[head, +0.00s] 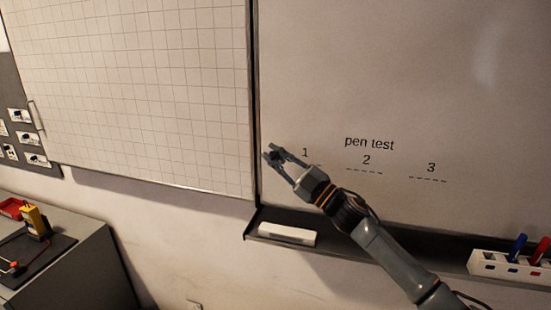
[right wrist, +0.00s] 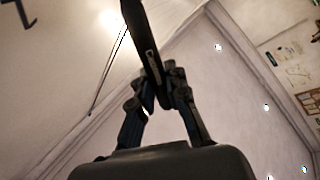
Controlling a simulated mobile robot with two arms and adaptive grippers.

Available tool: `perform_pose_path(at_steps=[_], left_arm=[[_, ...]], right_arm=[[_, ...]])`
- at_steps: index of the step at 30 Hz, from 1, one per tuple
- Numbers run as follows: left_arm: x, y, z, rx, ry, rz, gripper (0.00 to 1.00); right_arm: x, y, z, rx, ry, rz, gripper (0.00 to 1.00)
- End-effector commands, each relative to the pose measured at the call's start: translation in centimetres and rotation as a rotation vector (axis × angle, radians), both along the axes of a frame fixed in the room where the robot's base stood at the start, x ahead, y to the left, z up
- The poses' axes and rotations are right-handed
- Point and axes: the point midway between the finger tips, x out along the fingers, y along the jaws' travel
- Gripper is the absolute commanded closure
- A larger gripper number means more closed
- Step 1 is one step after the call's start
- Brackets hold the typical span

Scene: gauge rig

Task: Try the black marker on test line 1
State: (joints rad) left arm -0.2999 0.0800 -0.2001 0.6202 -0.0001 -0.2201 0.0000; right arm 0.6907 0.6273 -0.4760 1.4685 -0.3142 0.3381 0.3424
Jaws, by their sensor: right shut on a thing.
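My right gripper (head: 279,152) is in front of the whiteboard (head: 400,80), near its left edge and beside the label "1" (head: 305,153). It is shut on the black marker (right wrist: 148,45), which extends up from between the fingers in the right wrist view. In the head view only a small dark part of the marker (head: 271,156) shows at the fingertips. Test line 1 (head: 316,165) is mostly hidden behind the gripper; a short piece shows. I cannot tell whether the marker touches the board. My left gripper is not in view.
Test lines 2 (head: 364,171) and 3 (head: 427,180) are to the right. The ledge (head: 350,256) below holds a white eraser (head: 287,234) and a white pen holder (head: 495,265) with a blue and a red marker. A grid board (head: 140,80) adjoins at left.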

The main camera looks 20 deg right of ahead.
Motion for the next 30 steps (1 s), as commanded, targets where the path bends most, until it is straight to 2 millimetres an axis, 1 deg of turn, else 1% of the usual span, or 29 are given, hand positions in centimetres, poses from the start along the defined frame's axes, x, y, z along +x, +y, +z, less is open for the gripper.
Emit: perform_pose_path(at_steps=[17,23,30], left_arm=[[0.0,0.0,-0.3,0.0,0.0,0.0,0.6],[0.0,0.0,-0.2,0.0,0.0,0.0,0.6],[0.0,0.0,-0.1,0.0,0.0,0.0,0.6]], right_arm=[[1.0,-0.6,0.0,0.001,0.001,0.0,1.0],[0.7,-1.0,0.0,0.0,0.001,-0.001,1.0],[-0.4,-2.6,-0.1,-0.001,0.002,0.0,1.0]])
